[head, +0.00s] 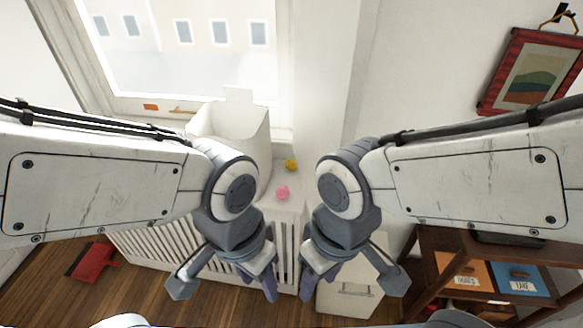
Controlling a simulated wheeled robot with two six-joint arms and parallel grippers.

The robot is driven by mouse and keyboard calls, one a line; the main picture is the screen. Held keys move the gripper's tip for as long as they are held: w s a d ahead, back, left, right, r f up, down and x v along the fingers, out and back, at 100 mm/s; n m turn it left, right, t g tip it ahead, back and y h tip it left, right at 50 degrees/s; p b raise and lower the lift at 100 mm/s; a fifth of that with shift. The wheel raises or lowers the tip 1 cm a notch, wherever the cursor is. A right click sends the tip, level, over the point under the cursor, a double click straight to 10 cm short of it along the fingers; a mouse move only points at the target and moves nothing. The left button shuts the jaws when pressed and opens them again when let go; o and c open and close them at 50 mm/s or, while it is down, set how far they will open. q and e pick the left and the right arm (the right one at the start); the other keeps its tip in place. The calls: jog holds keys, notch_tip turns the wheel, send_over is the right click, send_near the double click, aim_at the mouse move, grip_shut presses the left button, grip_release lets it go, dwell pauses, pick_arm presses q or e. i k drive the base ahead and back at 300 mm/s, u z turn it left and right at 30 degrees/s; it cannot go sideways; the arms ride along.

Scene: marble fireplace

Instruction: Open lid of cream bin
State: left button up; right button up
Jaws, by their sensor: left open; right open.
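A cream bin (345,301) stands low on the floor right of the slatted cover, with a thin handle-like bar on its visible face. Its upper part is partly hidden behind my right gripper (349,283), so I cannot tell how its lid sits. My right gripper is open and empty, in front of the bin in the picture; I cannot tell whether it touches. My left gripper (226,283) is open and empty, in front of the white slatted cover (152,243). A second pale, open-topped container (236,122) stands on the ledge by the window, partly hidden by my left arm.
A pink ball (282,192) and a yellow ball (291,165) lie on the ledge. A brown shelf (427,243) with orange (466,275) and blue (519,278) drawers is at right. A framed picture (537,72) hangs at upper right.

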aim_at(358, 271)
jog(key=u, duration=1.15)
jog(key=k, duration=0.65)
jog(key=z, duration=1.5)
